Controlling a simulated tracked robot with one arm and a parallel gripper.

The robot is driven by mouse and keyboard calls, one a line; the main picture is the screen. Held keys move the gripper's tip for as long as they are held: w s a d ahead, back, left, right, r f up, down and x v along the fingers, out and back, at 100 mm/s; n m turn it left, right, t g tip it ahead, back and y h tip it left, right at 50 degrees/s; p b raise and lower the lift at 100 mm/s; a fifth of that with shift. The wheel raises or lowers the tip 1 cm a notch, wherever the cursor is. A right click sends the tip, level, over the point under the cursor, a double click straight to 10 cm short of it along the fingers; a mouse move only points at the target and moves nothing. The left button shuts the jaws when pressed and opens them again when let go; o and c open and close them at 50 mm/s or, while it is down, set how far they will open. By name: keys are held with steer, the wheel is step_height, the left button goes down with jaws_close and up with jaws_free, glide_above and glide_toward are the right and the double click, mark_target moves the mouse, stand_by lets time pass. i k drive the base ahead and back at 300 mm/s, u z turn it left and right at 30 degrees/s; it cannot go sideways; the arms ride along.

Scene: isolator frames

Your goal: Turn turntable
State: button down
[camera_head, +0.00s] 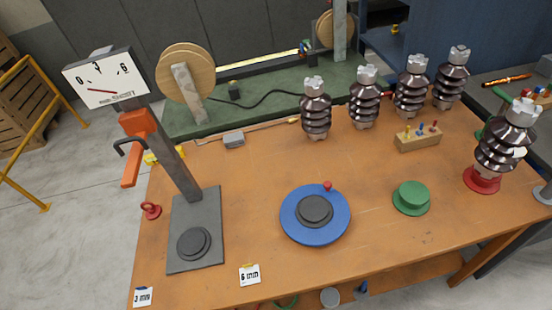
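The turntable (294,226) is a round blue disc lying flat on the wooden workbench, near the middle of the picture. A raised dark grey round pad (315,210) sits at its centre, with nothing on it. A small red knob (327,186) stands at the disc's far rim, slightly right of centre. The turntable is fully visible and nothing covers it. My gripper does not show in this view, so its place relative to the turntable cannot be told.
A tall gauge stand (176,165) with an orange lever rises left of the turntable. A green round stand (411,198) is to the right. Several brown ribbed insulators (316,118) line the back; another stands on a red base (482,181). Bench surface (250,170) around the turntable is clear.

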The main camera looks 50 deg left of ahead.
mark_target(312, 215)
steer(key=u, duration=0.2)
steer(key=i, duration=1)
steer(key=z, duration=0.05)
